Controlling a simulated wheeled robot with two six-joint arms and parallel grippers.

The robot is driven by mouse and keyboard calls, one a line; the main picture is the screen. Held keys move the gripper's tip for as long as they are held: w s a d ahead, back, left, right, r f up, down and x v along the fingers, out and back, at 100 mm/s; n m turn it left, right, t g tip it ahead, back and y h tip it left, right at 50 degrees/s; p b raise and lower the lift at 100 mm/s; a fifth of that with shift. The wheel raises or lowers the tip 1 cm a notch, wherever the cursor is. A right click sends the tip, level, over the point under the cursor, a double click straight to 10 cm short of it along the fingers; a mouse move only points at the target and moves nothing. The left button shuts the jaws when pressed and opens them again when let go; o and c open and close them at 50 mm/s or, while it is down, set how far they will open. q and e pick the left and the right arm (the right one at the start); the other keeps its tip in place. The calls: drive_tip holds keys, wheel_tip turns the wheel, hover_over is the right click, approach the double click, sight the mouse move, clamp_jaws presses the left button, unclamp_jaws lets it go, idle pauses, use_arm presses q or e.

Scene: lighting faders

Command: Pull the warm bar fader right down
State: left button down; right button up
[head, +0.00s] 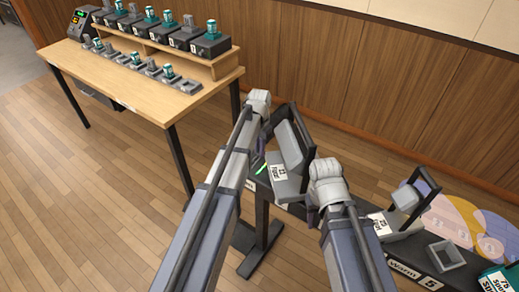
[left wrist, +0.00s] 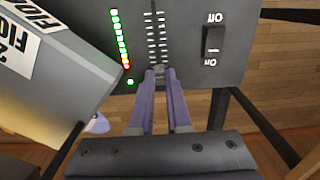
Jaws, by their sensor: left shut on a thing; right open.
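My left gripper (left wrist: 160,73) is shut on the fader knob (left wrist: 159,69) in the left wrist view. The knob sits at the image-lower end of the visible slot (left wrist: 155,25), beside a light meter (left wrist: 118,35) lit green with orange-red at the knob end. The control panel's (left wrist: 228,65) switch lettering reads upside down here. In the head view the bar (head: 375,208) carries lamps and a "Warm" label (head: 403,268); the left arm hides the knob there. My right gripper (head: 312,216) is open and appears empty; its fingers are mostly hidden behind its wrist.
A lamp (head: 290,150) stands beside the panel, and another lamp (head: 404,205) stands further right on the bar. A grey square holder (head: 446,254) is at lower right. A wooden table (head: 125,75) with several teal-and-black units stands at upper left. Bare floor (head: 90,220) lies left.

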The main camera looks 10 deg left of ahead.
use_arm(q)
drive_tip(key=s, duration=0.2)
drive_tip(key=s+a, duration=0.1)
drive_tip(key=s, duration=0.1)
drive_tip(key=s+a, duration=0.1)
drive_tip(key=s, duration=0.2)
drive_tip(key=shift+s+a, duration=0.1)
drive_tip(key=shift+a, duration=0.15)
drive_tip(key=c, duration=0.9)
unclamp_jaws()
drive_tip(key=shift+o, duration=0.2)
wheel_tip(320, 180, up, 8)
drive_tip(key=p, duration=0.7)
drive_tip(key=shift+p, duration=0.4)
